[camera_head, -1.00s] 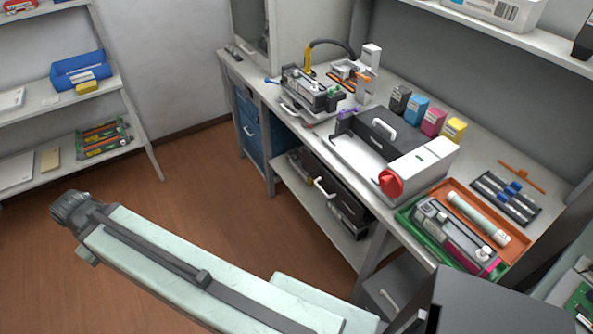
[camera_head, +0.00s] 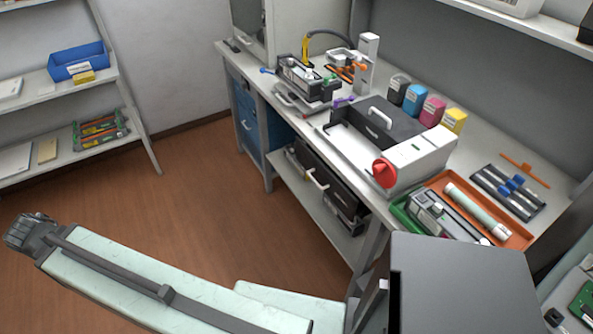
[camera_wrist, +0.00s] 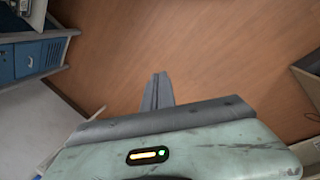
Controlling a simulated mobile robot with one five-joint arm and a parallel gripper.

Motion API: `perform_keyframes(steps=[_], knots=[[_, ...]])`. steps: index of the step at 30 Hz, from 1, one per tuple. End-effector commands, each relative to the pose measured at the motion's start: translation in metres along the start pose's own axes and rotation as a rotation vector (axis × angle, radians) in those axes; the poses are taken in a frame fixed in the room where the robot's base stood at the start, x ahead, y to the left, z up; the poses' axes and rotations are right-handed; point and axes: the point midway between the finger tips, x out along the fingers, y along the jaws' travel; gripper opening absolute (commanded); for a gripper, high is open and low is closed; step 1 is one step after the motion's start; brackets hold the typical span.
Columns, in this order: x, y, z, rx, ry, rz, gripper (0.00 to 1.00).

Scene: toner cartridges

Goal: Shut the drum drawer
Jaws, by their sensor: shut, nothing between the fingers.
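I cannot tell for certain which drawer is the drum drawer. A dark drawer unit (camera_head: 325,187) with a pale handle sits under the bench. A white printer (camera_head: 415,158) with a dark lid part and a red knob stands on the bench above it; its pale tray-like front (camera_head: 345,155) faces the room. My gripper (camera_wrist: 158,90) points out over bare floor in the wrist view, its fingers together and touching nothing. In the head view my arm reaches left, its dark end (camera_head: 30,235) well apart from the bench; the fingertips cannot be made out there.
A blue drawer cabinet (camera_head: 250,122) stands under the bench's left end; its blue front also shows in the wrist view (camera_wrist: 27,58). Toner cartridges (camera_head: 432,109) and an orange tray (camera_head: 520,240) are on the bench. A shelf (camera_head: 110,85) stands at left. Floor between is clear.

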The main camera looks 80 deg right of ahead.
Motion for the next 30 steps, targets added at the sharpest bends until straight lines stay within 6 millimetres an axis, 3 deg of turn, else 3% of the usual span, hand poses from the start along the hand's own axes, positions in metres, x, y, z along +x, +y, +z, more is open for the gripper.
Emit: perform_keyframes(steps=[1, 3, 5, 6, 9, 12, 15, 18, 21, 30], knots=[[0.061, 0.044, 0.016, -0.032, -0.050, 0.091, 0.00], [0.103, 0.111, 0.050, -0.110, -0.153, 0.222, 0.00], [0.131, 0.165, 0.086, -0.179, -0.267, 0.315, 0.00], [0.147, 0.197, 0.112, -0.227, -0.354, 0.366, 0.00], [0.177, 0.267, 0.185, -0.347, -0.606, 0.447, 0.00], [0.192, 0.316, 0.257, -0.457, -0.873, 0.455, 0.00], [0.194, 0.346, 0.315, -0.544, -1.102, 0.410, 0.00], [0.190, 0.361, 0.354, -0.602, -1.263, 0.351, 0.00], [0.183, 0.369, 0.373, -0.634, -1.350, 0.309, 0.00], [0.178, 0.378, 0.387, -0.644, -1.377, 0.295, 0.00]])
